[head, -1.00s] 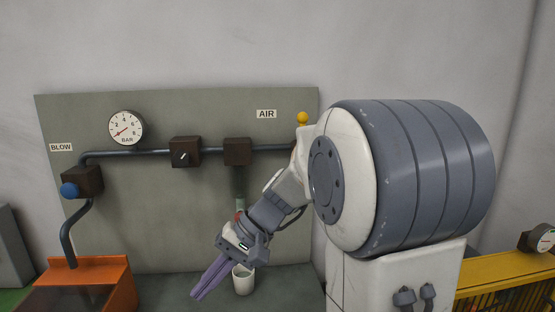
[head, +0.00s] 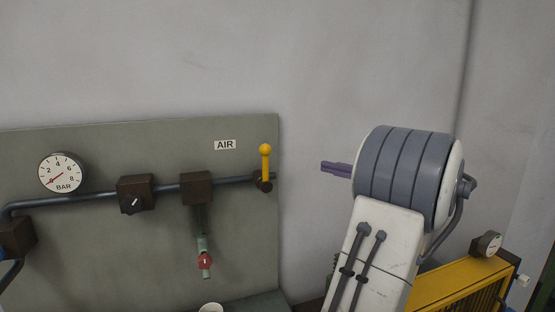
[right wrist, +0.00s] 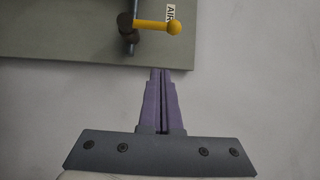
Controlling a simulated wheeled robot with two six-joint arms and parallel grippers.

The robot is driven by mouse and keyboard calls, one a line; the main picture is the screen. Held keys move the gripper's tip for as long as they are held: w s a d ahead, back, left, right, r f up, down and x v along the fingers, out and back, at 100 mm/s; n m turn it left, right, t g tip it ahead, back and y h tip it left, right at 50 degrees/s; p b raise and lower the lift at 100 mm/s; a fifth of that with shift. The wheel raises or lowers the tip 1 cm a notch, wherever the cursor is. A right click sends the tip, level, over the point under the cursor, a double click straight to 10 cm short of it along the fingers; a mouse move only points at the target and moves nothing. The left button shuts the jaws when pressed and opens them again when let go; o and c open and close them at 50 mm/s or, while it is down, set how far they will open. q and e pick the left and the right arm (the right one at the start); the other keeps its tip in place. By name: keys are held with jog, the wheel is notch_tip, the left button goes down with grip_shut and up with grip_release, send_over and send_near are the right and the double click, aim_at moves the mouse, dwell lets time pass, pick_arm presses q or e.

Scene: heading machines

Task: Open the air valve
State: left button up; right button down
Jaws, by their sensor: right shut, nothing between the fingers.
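In the right wrist view the lever (right wrist: 152,26) lies sideways, beyond the fingertips. My right gripper (head: 323,167) is to the right of the lever, apart from it, with its purple fingers pointing left. In the right wrist view the gripper (right wrist: 160,72) is shut and empty, its fingers side by side. The left gripper is not in view.
The panel (head: 100,155) also bears a pressure gauge (head: 62,173), a dark box with a knob (head: 136,195) and a block (head: 196,188) with a red-marked part hanging below. A white cup (head: 210,308) is below. A yellow guarded unit (head: 455,288) stands at right.

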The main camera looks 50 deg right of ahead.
jog(key=p, duration=0.5)
send_near(266, 168)
jog(key=w+d+r, duration=0.3)
jog(key=w+d, duration=0.1)
jog(key=w+a+p, duration=0.1)
jog(key=w+a+f+p, duration=0.1)
jog(key=shift+w+a, duration=0.3)
jog(key=shift+w, duration=0.1)
